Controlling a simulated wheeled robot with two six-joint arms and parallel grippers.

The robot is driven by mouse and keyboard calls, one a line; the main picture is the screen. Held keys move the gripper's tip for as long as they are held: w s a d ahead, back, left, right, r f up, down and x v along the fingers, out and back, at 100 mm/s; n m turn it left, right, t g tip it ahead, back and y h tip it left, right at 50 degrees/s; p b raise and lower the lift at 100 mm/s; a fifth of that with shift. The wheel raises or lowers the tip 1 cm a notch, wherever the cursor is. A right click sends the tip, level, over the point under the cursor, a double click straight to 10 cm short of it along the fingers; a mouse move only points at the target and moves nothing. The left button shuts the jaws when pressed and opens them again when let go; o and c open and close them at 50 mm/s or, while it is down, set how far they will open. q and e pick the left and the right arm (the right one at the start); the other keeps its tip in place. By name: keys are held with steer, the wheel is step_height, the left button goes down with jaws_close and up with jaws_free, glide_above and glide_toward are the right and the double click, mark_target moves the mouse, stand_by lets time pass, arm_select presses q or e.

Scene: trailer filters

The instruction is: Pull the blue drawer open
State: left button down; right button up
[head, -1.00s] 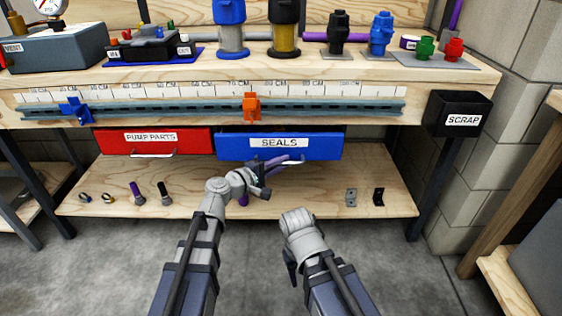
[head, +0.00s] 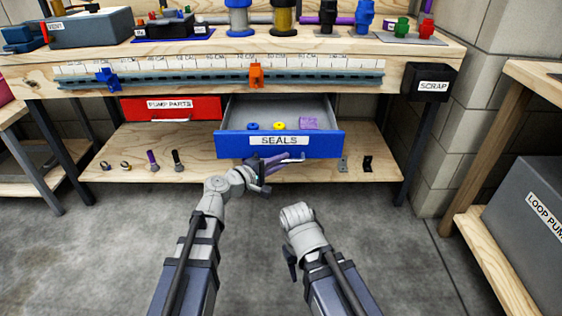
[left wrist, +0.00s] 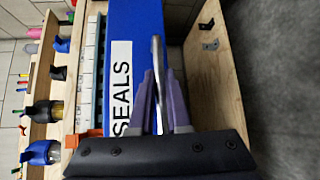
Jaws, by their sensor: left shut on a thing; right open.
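The blue drawer (head: 237,146), labelled SEALS, is pulled out from under the workbench in the head view. Its grey interior shows a blue ring (head: 253,126), a yellow ring (head: 279,126) and a purple piece (head: 309,123). My left gripper (head: 284,162) is shut on the drawer's metal handle (head: 297,156) at the front. In the left wrist view the purple fingers (left wrist: 160,100) sit on both sides of the handle bar (left wrist: 157,60), beside the SEALS label. My right gripper (head: 291,262) is low in front of the bench, away from the drawer; its fingers are mostly hidden.
A shut red drawer (head: 190,107), labelled PUMP PARTS, is left of the blue one. The lower shelf (head: 130,140) holds bolts, rings and brackets. A black SCRAP bin (head: 430,82) hangs at the bench's right end. The floor in front is clear.

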arm_select(q)
steer(key=c, duration=0.9)
jaws_free()
steer(key=shift+s, duration=0.1)
steer(key=p+v, duration=0.1)
steer(key=v, duration=0.6)
steer(key=shift+s+a, duration=0.25)
